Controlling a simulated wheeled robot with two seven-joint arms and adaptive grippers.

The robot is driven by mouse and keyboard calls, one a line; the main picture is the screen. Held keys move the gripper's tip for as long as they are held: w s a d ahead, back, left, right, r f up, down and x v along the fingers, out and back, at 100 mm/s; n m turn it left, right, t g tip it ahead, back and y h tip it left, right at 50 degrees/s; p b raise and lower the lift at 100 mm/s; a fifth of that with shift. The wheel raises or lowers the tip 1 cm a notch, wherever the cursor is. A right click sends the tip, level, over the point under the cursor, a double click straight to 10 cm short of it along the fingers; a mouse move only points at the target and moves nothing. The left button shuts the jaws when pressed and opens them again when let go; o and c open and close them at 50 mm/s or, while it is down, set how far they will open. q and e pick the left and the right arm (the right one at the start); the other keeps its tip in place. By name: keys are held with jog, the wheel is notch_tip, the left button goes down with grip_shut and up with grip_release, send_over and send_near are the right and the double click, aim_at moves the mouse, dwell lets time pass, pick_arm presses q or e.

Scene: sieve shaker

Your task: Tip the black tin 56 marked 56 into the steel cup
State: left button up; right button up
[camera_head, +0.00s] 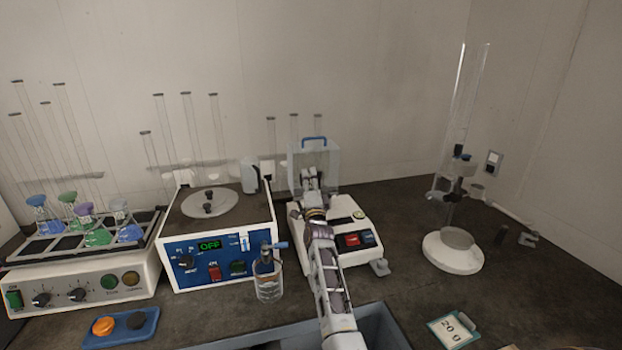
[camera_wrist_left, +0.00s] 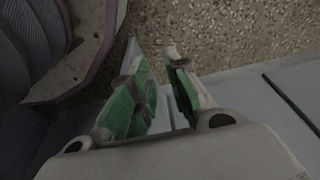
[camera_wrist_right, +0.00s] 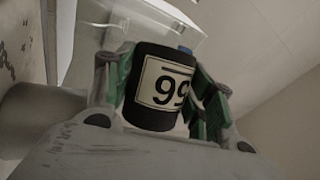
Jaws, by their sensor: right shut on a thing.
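The black tin (camera_wrist_right: 160,88) sits between the green-padded fingers of my right gripper (camera_wrist_right: 165,95) in the right wrist view. Its white label shows a 9-like digit and a second digit partly hidden by a finger, with a line above them. In the head view my right gripper (camera_head: 312,178) is at the clear box with a blue handle (camera_head: 315,148) on the white balance; the tin is hard to make out there. I cannot pick out the steel cup for certain. My left gripper (camera_wrist_left: 158,75) is open and empty in the left wrist view.
A blue control box (camera_head: 222,262) and a flask shaker (camera_head: 90,280) stand left of the balance (camera_head: 355,222). A glass beaker (camera_head: 268,285) stands in front. A tall clear cylinder on a white base (camera_head: 452,255) stands right. Bare bench lies between balance and cylinder.

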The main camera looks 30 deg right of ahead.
dwell(0.3)
jog(key=shift+r+n+y+p, duration=0.1)
jog(key=shift+n+y+p, duration=0.4)
jog(key=shift+p, duration=0.15)
jog(key=n+y+p, duration=0.1)
jog(key=n+p, duration=0.1)
jog(key=p, duration=0.1)
jog(key=n+g+p, duration=0.1)
jog(key=n+p, duration=0.1)
jog(key=shift+w+a+y+p, duration=0.2)
jog(key=shift+y+p, duration=0.2)
jog(key=shift+f+n, duration=0.2)
jog(key=shift+n, duration=0.1)
jog(key=shift+p, duration=0.3)
